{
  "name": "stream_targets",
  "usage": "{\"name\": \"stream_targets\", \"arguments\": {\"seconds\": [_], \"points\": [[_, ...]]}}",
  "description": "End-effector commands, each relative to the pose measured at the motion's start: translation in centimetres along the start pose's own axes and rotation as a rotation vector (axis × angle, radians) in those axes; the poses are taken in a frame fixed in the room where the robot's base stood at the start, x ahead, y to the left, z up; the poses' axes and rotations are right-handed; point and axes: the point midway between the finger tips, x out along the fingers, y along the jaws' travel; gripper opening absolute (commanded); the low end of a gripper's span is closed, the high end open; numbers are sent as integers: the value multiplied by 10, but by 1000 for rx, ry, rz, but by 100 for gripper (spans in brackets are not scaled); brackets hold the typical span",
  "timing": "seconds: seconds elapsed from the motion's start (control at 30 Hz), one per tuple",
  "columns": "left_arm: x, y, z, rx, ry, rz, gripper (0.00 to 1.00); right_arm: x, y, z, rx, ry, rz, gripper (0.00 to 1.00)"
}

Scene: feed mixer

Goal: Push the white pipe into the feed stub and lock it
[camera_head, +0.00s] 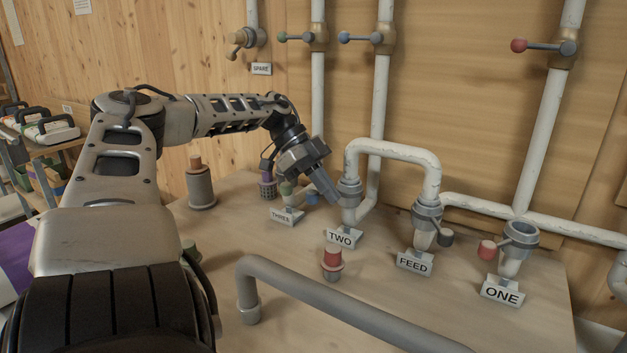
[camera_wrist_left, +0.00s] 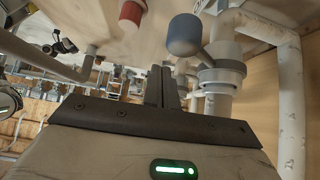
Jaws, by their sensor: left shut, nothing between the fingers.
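The white pipe (camera_head: 392,148) is a worn upside-down U. Its left leg goes down into the collar of stub TWO (camera_head: 349,190), and its right leg meets the collar of the feed stub (camera_head: 427,210), above the FEED label (camera_head: 414,262). A dark-knobbed lever (camera_head: 445,238) sticks out right of the feed stub. My left gripper (camera_head: 332,196) is shut and empty, just left of stub TWO, close to its blue-knobbed lever (camera_head: 312,196). In the wrist view the shut fingers (camera_wrist_left: 161,85) are beside the blue knob (camera_wrist_left: 184,36) and a grey collar (camera_wrist_left: 221,72). My right gripper is not in view.
Stub ONE (camera_head: 520,235) stands open at the right with a red-knobbed lever (camera_head: 487,249). A grey bent rail (camera_head: 340,300) crosses the front. A red-topped plug (camera_head: 332,260) stands in front of TWO. Stub THREE's label (camera_head: 287,217) is at the left.

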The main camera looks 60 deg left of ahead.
Motion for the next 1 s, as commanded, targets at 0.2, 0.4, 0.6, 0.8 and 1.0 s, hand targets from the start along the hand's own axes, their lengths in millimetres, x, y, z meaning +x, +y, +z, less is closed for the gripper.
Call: {"name": "stream_targets", "arguments": {"seconds": [0.2,0.4,0.6,0.8,1.0], "points": [[-23,-4,-5,0,-2,-2,0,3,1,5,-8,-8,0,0],[-56,-9,-5,-3,-4,-1,0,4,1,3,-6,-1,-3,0],[-85,-13,-5,-3,-3,1,0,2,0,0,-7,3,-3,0],[-95,-14,-6,1,1,2,0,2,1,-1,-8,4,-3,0],[-96,-14,-7,2,2,2,0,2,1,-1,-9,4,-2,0]]}}
